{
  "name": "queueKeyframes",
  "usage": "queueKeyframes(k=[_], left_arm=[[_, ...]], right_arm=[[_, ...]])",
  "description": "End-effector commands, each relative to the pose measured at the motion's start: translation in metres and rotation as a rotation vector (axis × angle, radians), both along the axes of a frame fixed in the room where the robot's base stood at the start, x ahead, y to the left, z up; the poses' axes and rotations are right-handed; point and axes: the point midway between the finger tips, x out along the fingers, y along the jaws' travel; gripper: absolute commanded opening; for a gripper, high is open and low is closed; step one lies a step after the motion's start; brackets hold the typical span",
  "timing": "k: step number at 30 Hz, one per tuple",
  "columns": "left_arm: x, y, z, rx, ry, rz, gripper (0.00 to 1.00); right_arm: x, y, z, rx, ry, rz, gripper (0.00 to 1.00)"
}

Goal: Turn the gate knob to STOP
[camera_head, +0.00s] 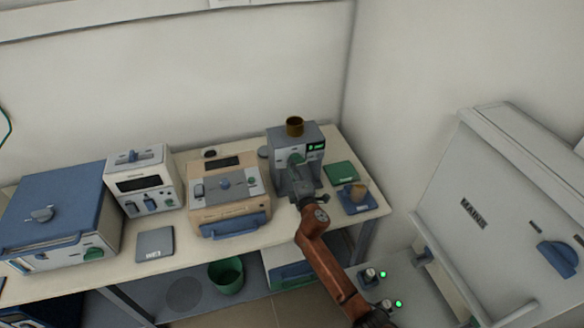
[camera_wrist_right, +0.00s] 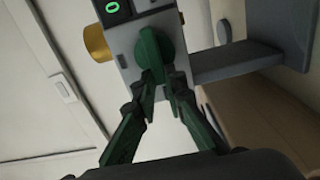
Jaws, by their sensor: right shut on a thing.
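The gate knob (camera_wrist_right: 153,48) is a green round knob on the front of a grey machine (camera_head: 309,134). In the head view the knob (camera_head: 296,159) is partly covered by my right gripper (camera_head: 298,168). In the right wrist view my right gripper (camera_wrist_right: 160,75) has its two dark green fingers closed on the knob's ridge, one on each side. No STOP label can be read in either view. A small lit green display shows on the machine above the knob. My left gripper is in neither view.
A brass cup (camera_head: 294,126) sits on top of the machine. A tan device (camera_head: 230,197) stands to its left, with a white box (camera_head: 142,181) beyond. A large white furnace (camera_head: 480,215) stands at right.

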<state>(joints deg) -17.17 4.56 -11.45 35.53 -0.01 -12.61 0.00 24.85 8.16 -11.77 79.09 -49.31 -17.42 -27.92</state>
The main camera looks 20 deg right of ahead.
Motion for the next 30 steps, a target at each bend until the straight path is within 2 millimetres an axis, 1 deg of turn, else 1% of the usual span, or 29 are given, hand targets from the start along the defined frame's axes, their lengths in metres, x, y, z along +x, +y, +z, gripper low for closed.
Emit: queueKeyframes(k=[17,18,24,25,30], left_arm=[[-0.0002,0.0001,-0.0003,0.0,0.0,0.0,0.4],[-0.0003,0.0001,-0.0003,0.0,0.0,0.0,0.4],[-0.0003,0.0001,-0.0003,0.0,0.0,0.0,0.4],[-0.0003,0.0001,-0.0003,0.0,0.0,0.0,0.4],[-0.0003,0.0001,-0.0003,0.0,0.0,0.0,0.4]], right_arm=[[-0.0001,0.0007,-0.0018,-0.032,0.0,0.001,0.0],[-0.0001,0.0007,-0.0018,-0.031,0.0,0.001,0.13],[-0.0001,0.0004,-0.0015,-0.03,0.0,0.001,0.26],[-0.0001,0.0003,-0.0015,-0.03,0.0,0.001,0.28],[0.0,0.0001,-0.0011,-0.03,-0.001,0.0,0.28]])
